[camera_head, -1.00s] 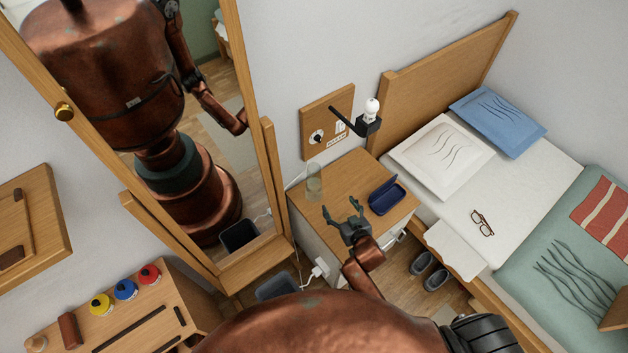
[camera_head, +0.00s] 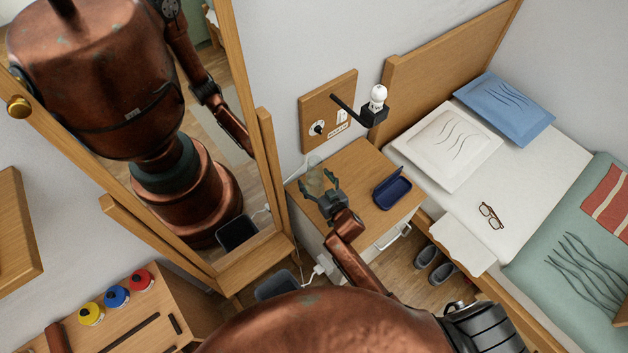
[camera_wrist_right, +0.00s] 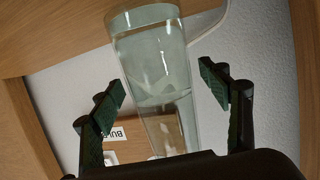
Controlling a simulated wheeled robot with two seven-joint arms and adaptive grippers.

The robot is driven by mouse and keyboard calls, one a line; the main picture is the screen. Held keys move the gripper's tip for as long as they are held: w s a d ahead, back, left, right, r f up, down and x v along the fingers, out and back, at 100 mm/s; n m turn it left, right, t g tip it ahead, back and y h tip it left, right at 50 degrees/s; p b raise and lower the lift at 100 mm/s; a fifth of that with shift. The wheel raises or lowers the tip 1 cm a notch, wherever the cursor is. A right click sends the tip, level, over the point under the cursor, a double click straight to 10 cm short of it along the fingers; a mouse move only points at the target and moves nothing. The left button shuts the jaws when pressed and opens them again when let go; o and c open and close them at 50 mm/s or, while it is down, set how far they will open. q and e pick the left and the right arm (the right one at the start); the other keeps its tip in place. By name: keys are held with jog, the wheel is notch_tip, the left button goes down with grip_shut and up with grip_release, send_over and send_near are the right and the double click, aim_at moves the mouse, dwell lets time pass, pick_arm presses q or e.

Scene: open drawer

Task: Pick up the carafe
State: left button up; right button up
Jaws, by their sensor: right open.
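The carafe (camera_head: 315,172) is a clear glass vessel on the wooden top of the nightstand, near its back left corner. My right gripper (camera_head: 320,185) is open, with its fingers at the near side of the carafe and partly hiding it. In the right wrist view the carafe (camera_wrist_right: 155,65) stands between the two green-padded fingertips of my right gripper (camera_wrist_right: 163,88), with a gap on either side. My left gripper is out of view.
An open blue case (camera_head: 392,190) lies on the nightstand (camera_head: 362,160), right of my gripper. A black wall arm with a white lamp (camera_head: 377,98) juts out above. A mirror frame (camera_head: 272,175) stands close on the left; the bed (camera_head: 440,195) is on the right.

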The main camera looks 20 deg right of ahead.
jog(key=c, duration=1.9)
jog(key=shift+r, duration=0.15)
grip_shut()
jog(key=shift+r, duration=0.2)
